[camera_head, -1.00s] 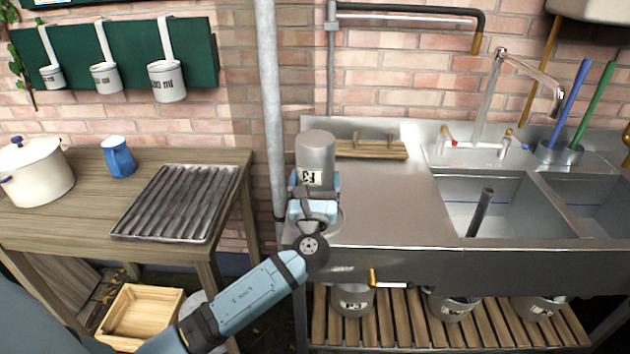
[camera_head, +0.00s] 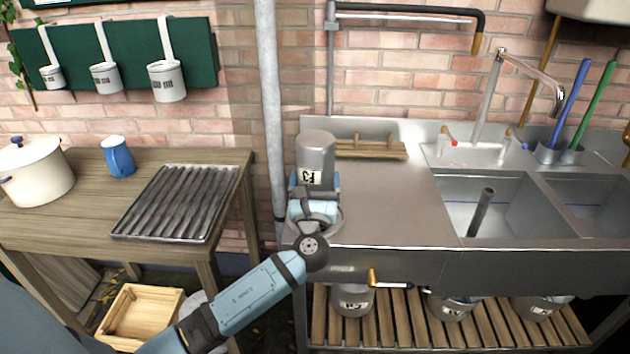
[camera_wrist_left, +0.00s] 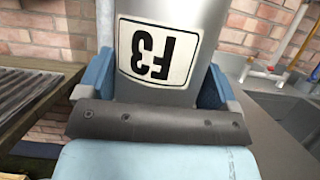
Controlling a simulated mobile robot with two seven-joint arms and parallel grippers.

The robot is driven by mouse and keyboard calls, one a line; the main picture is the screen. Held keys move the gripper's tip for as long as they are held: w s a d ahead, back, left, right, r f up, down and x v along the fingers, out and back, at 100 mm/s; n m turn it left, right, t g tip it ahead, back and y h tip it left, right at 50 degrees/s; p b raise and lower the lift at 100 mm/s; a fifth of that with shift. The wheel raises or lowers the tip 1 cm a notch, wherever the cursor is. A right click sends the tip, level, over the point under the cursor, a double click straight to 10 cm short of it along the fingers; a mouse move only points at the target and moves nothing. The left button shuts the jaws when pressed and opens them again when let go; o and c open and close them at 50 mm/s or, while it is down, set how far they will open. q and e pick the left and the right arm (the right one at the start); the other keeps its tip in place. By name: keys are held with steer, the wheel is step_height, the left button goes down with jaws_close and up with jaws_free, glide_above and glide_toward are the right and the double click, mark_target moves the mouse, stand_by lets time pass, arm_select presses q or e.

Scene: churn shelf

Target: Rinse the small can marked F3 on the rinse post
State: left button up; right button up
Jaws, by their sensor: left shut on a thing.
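The small metal can marked F3 (camera_head: 315,152) is upside down, its label inverted, at the left end of the steel sink counter. My left gripper (camera_head: 314,190) is shut on it, with blue fingers on both sides of the can. In the left wrist view the can (camera_wrist_left: 158,50) fills the upper middle, its label F3 inverted between the fingers. A round steel piece shows partly under the gripper at the counter's left end; I cannot tell whether it is the rinse post or whether the can touches it. My right gripper is not in view.
A wooden rack (camera_head: 370,149) lies behind the can on the steel counter (camera_head: 390,205). A tap (camera_head: 490,95) and sink basins are to the right. A ribbed tray (camera_head: 178,203), blue jug (camera_head: 118,158) and white pot (camera_head: 34,172) stand on the left table. A vertical pipe (camera_head: 268,100) is close left.

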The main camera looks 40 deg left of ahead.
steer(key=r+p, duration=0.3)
steer(key=p, duration=0.3)
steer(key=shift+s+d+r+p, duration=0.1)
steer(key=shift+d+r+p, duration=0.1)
steer(key=shift+p, duration=0.15)
stand_by(0.4)
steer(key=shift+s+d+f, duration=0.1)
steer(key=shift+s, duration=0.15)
stand_by(0.3)
